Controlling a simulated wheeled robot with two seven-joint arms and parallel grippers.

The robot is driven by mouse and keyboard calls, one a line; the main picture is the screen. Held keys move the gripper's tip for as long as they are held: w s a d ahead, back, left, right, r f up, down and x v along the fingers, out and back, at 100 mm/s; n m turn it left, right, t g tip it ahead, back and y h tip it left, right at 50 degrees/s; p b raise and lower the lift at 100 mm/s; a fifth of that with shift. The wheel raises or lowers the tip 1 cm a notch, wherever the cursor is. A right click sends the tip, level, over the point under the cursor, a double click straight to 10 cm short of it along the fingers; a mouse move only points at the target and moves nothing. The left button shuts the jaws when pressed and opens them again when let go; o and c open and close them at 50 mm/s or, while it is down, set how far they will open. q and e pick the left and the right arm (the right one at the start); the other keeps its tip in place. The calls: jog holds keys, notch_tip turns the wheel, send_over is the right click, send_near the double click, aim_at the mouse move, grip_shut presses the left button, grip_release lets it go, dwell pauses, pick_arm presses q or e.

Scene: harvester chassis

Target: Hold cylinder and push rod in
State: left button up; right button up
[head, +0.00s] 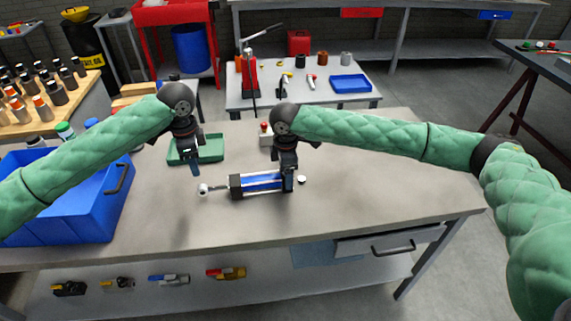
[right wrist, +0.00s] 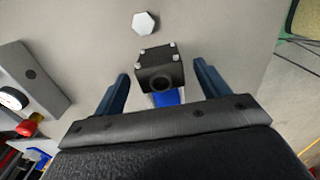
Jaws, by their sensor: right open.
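The cylinder (head: 262,182) lies on the grey workbench, with a blue barrel and black end blocks. Its silver rod sticks out to the left and ends in a round eye (head: 204,189). My right gripper (head: 287,184) is at the right end block. In the right wrist view that black block (right wrist: 158,72) sits between the two open fingers, with gaps on both sides. My left gripper (head: 194,169) points down just above and behind the rod eye, apart from it. Its finger gap does not show clearly.
A white hex piece (head: 301,180) lies right of the cylinder. A blue bin (head: 85,215) is at the left. The bench's right side is clear.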

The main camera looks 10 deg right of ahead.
jog(key=shift+f, duration=2)
grip_shut()
jog(key=c, duration=0.8)
grip_release()
jog(key=c, duration=0.7)
jog(key=shift+o, duration=0.2)
